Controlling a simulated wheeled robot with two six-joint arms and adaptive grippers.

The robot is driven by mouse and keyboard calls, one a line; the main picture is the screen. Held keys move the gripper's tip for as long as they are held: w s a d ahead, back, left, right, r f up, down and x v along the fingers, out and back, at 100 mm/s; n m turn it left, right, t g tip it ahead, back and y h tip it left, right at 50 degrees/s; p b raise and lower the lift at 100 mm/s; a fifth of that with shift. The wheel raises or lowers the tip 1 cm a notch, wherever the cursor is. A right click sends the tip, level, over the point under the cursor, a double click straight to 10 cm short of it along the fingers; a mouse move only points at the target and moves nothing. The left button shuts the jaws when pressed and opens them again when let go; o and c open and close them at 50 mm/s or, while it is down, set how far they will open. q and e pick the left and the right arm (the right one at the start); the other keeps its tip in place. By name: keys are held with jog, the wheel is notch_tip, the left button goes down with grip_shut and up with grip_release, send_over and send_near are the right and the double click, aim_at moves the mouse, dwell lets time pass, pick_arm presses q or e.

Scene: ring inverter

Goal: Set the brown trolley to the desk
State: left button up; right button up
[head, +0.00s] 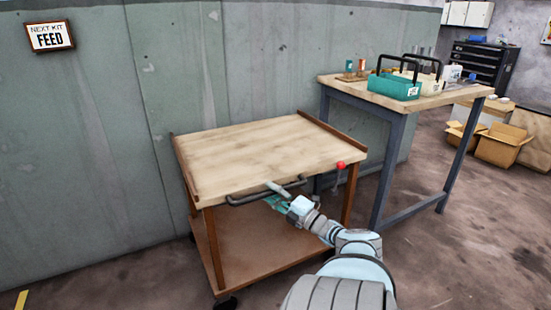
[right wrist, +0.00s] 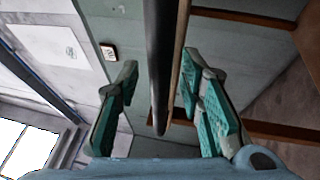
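The brown trolley (head: 253,152) has a pale wooden top, brown side rims, a lower shelf and black castors. It stands against the green-grey wall. A dark handle bar (head: 245,199) runs along its near edge. The desk (head: 440,98) with blue-grey legs stands to its right and further back, with a gap between them. My right gripper (head: 278,196) is at the trolley's handle. In the right wrist view the handle bar (right wrist: 161,50) passes between the open teal-padded fingers (right wrist: 158,85), with space on both sides. My left gripper is out of view.
A teal tote (head: 393,86) and small items stand on the desk. Cardboard boxes (head: 500,148) lie beyond the desk at right. The floor in front of the desk is clear.

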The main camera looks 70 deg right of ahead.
jog(key=v, duration=1.2)
jog(key=shift+s+d, duration=0.1)
